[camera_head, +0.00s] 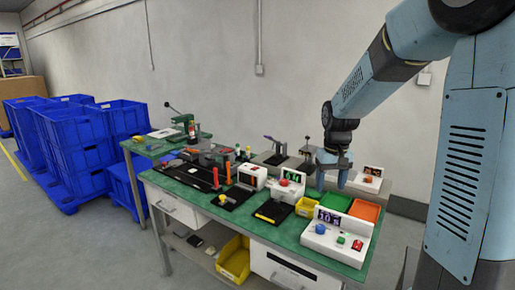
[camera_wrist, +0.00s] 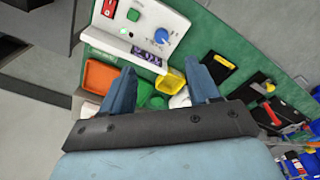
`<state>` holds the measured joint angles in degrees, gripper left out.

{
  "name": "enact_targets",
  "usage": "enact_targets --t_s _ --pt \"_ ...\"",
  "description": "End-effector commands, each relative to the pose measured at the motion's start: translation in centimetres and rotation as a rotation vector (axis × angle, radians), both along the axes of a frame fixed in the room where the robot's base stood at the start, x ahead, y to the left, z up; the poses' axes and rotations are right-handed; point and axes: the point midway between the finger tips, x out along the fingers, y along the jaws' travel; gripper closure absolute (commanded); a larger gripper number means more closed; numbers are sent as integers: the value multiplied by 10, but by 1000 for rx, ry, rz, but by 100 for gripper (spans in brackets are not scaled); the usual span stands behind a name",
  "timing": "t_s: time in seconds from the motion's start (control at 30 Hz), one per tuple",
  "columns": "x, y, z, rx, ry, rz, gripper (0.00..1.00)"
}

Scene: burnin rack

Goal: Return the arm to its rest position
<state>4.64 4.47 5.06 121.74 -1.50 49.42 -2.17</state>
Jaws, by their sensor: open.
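My gripper (camera_head: 333,170) hangs over the right part of the green workbench (camera_head: 205,205), pointing down, at the end of my raised blue-grey arm. In the wrist view my gripper (camera_wrist: 163,90) shows two blue fingers spread wide apart with nothing held between them. Below the fingers lie a green tray (camera_head: 336,201), an orange tray (camera_head: 364,210) and a yellow bin (camera_head: 306,207). The gripper appears above these and apart from them.
A white control box (camera_head: 338,238) with knob and display stands at the bench's front right. Several small devices and tools crowd the bench. Stacked blue crates (camera_head: 75,140) stand at left. A plain wall (camera_head: 215,60) is behind. A yellow bin (camera_head: 233,262) sits on the lower shelf.

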Motion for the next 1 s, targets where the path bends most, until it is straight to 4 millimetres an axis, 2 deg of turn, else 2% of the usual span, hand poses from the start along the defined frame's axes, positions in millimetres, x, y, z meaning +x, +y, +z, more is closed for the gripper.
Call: enact_targets --t_s 0.03,0.2,0.5,0.73,1.0 --pt "-11 0 13 -2 -22 -3 39" --pt "-45 0 43 -7 -82 -13 39" --pt "-108 1 84 -8 -186 -27 39" --pt "-158 1 104 -1 -267 -38 39" --pt "-214 0 114 15 -359 -50 39"
